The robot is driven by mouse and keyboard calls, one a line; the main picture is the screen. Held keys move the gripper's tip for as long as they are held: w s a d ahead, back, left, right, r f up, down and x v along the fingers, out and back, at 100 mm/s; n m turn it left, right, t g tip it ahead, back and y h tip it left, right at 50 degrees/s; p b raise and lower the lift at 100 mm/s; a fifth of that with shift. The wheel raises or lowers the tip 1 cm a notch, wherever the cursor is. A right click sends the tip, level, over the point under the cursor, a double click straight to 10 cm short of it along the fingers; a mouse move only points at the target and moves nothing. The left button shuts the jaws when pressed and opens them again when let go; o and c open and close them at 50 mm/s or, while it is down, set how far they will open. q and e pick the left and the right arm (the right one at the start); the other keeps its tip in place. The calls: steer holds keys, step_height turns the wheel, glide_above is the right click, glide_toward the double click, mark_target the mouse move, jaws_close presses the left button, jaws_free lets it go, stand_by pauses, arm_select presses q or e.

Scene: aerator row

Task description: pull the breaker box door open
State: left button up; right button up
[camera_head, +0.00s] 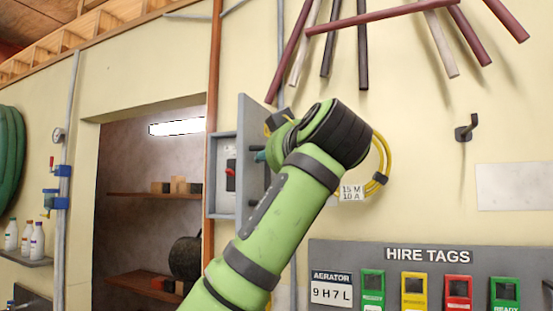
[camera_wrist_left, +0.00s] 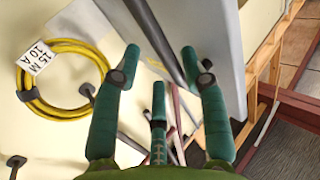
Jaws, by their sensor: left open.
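The breaker box (camera_head: 222,185) is on the wall beside the doorway in the head view, with a red switch on its inner panel. Its grey door (camera_head: 249,130) stands swung out from the box, showing the inside. The door also shows as a grey panel in the left wrist view (camera_wrist_left: 225,45). My left gripper (camera_wrist_left: 160,55) is open, with nothing held between its teal fingers. Its right finger overlaps the door's face in that view; I cannot tell whether they touch. In the head view my green arm hides most of the gripper and the door's lower right part.
A yellow cable coil (camera_head: 383,165) with a tag hangs right of my arm and shows in the left wrist view (camera_wrist_left: 60,108). The hire tags board (camera_head: 440,257) is at lower right. A shelved recess (camera_head: 150,195) opens at left.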

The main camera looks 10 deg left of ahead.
arm_select(q)
steer(key=v, duration=1.1)
steer(key=shift+s+d, duration=0.2)
steer(key=shift+s, duration=0.15)
